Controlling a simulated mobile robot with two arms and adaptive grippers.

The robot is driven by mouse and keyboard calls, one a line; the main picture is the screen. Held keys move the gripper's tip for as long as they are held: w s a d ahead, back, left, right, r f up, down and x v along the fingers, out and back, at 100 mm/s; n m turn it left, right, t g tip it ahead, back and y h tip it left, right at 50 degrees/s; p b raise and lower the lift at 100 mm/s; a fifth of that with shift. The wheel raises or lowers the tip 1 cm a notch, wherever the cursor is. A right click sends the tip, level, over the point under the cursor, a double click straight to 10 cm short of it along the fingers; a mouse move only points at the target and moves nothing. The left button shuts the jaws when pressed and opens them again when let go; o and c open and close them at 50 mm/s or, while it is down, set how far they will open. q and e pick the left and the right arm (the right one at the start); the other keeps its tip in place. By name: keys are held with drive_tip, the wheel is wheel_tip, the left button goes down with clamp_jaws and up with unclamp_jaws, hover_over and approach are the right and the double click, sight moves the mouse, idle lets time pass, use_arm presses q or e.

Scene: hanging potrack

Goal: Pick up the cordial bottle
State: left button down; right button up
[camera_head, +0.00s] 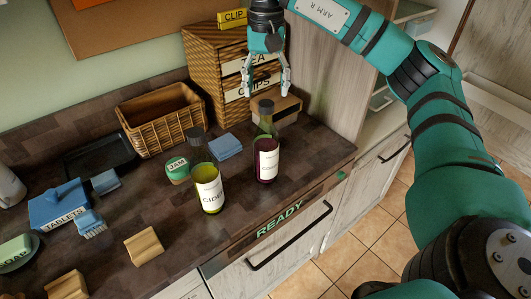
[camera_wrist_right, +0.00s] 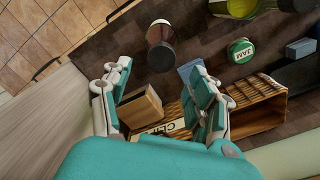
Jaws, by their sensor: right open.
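A bottle of dark red liquid (camera_head: 266,155) with a dark cap and a white label stands upright on the counter; its label text is too small to read. A yellow-green bottle (camera_head: 208,185) labelled with letters like CIDER stands to its left. My right gripper (camera_head: 268,93) is open and empty, pointing down above and behind the dark red bottle, apart from it. In the right wrist view the dark red bottle (camera_wrist_right: 160,48) lies ahead of the open fingers (camera_wrist_right: 158,85), seen from above. My left gripper is not in view.
A small wooden box (camera_head: 287,110) and wooden drawers (camera_head: 205,70) stand behind. The counter's front edge (camera_head: 318,185) lies right of the dark red bottle.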

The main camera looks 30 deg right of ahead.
sight(266, 103)
drive_tip(key=shift+s+f, duration=0.1)
drive_tip(key=shift+f, duration=0.3)
drive_tip(key=shift+s+a+f+p, duration=0.1)
drive_tip(key=shift+s+f+p, duration=0.05)
drive_tip(key=shift+f+p, duration=0.2)
wheel_tip(266, 103, down, 4)
drive_tip(key=shift+s+a+r+p, duration=0.1)
drive_tip(key=shift+a+r+p, duration=0.1)
drive_tip(key=shift+p, duration=0.55)
drive_tip(key=shift+f, duration=0.45)
drive_tip(key=c, duration=1.2)
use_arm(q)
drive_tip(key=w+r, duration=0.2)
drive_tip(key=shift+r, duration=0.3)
use_arm(e)
clamp_jaws()
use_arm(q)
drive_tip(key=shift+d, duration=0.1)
use_arm(e)
drive_tip(key=shift+r, duration=0.15)
